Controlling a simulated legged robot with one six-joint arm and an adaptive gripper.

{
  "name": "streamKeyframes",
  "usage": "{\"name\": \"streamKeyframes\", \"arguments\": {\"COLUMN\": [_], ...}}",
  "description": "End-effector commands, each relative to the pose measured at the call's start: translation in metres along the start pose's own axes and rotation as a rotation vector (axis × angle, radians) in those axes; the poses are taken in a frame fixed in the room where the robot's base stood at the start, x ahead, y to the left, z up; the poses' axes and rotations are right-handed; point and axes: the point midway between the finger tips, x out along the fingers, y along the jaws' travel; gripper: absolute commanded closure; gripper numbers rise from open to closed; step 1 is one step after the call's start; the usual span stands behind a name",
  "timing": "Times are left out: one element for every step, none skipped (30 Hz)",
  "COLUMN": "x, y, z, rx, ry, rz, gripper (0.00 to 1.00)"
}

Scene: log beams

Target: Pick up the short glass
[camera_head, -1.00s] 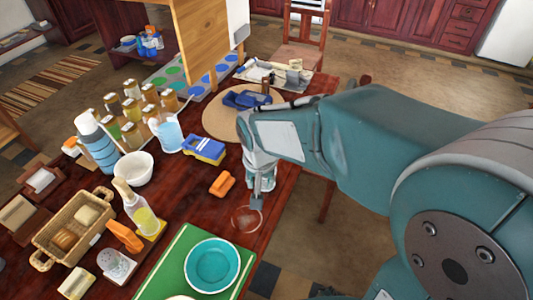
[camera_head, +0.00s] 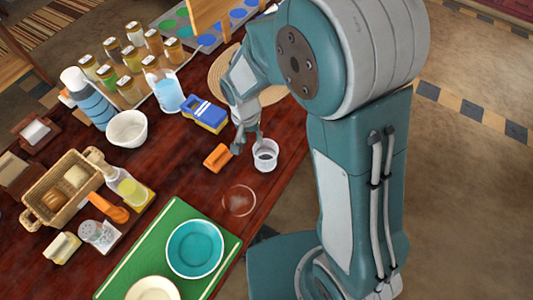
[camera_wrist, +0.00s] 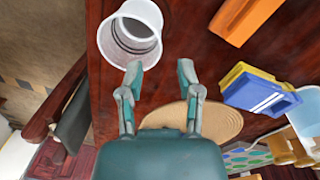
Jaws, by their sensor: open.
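A small whitish, see-through cup (camera_head: 265,155) stands upright near the table's right edge. It also shows at the top left of the wrist view (camera_wrist: 130,35), beyond my left fingertip. A clear, low round glass item (camera_head: 239,200) sits on the table nearer the green tray; its height is hard to tell. I cannot tell for sure which of the two is the short glass. My gripper (camera_head: 248,142) is open and empty, just up and left of the cup in the head view. Its two fingers are apart in the wrist view (camera_wrist: 160,73).
An orange block (camera_head: 217,158) lies close left of my gripper. A blue and yellow sponge-like item (camera_head: 205,115) is behind it. The green tray (camera_head: 120,265) holds a teal bowl (camera_head: 194,249). Bare table lies around the clear glass item.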

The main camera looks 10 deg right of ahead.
Motion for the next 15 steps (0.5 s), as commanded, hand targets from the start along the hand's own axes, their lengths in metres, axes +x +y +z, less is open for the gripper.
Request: {"name": "streamKeyframes", "arguments": {"x": [0.011,0.016,0.022,0.026,0.029,0.033,0.035,0.036,0.039,0.042,0.045,0.051,0.056,0.062,0.068], "y": [0.001,0.001,0.001,0.001,0.001,0.001,0.001,0.001,0.001,0.002,0.002,0.002,0.002,0.002,0.003], "z": [0.001,0.001,0.001,0.0,0.0,0.0,0.0,0.0,0.0,0.0,0.0,0.0,-0.001,-0.001,-0.001], "rx": [0.0,0.0,0.0,0.0,0.0,0.0,0.0,0.0,0.0,0.0,0.001,0.001,0.001,0.001,0.001], "ry": [-0.005,-0.005,-0.005,-0.004,-0.004,-0.003,-0.003,-0.002,-0.003,-0.003,-0.003,-0.005,-0.005,-0.005,-0.006], "rz": [0.004,0.004,0.004,0.003,0.003,0.003,0.002,0.001,0.001,0.002,0.002,0.003,0.003,0.003,0.003], "gripper": [0.55,0.55,0.55,0.55,0.55,0.55,0.55,0.55,0.55,0.55,0.55,0.55,0.55,0.55,0.55]}}
